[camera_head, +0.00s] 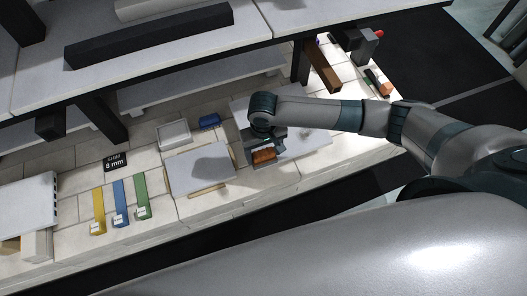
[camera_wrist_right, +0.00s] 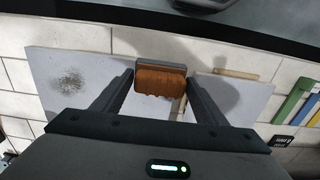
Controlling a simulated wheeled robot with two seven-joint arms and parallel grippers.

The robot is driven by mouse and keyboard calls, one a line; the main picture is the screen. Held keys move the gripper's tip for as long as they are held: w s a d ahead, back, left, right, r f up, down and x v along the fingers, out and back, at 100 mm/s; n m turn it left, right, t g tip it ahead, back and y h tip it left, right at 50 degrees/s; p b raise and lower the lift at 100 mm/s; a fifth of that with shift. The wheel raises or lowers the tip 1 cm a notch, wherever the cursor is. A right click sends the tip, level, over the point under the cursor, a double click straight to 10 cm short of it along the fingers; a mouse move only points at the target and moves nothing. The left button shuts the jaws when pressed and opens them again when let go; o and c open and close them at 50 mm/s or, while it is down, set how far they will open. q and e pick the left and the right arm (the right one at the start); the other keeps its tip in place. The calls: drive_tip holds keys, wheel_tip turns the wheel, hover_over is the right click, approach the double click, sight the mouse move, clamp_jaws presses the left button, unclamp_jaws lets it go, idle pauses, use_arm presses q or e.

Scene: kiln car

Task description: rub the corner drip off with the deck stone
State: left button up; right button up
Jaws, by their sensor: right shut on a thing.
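My right gripper (camera_head: 263,150) is shut on an orange-brown block with a grey edge, which I take to be the deck stone (camera_head: 264,156). In the right wrist view the stone (camera_wrist_right: 161,80) sits between the two fingers. The gripper is over the gap between two pale slabs; I cannot tell whether the stone touches anything. One slab (camera_wrist_right: 102,70) carries a grey speckled patch (camera_wrist_right: 69,82) and shows partly behind my arm in the head view (camera_head: 312,146). The other slab (camera_head: 192,172) looks plain. I cannot make out a corner drip. My left gripper is out of view.
Yellow (camera_head: 98,208), blue (camera_head: 120,203) and green (camera_head: 141,196) strips lie left, near a black "8 mm" sign (camera_head: 115,161). A white tray (camera_head: 174,134) and blue block (camera_head: 209,121) stand behind the slabs. A raised shelf with dark posts overhangs the back.

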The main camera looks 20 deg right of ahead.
drive_tip(key=shift+f, duration=0.55)
idle(0.7)
drive_tip(key=shift+w, duration=0.1)
drive_tip(key=shift+w+a+b, duration=0.1)
drive_tip(key=shift+w+b, duration=0.2)
drive_tip(key=shift+w, duration=2.35)
drive_tip(key=shift+s+r, duration=0.1)
drive_tip(key=shift+s, duration=0.05)
drive_tip(key=s+p, duration=0.2)
drive_tip(key=p, duration=0.1)
drive_tip(key=shift+s+r, duration=0.1)
drive_tip(key=shift+s, duration=0.3)
drive_tip(key=shift+s+p, duration=0.9)
drive_tip(key=shift+s, duration=0.35)
drive_tip(key=shift+d, duration=0.25)
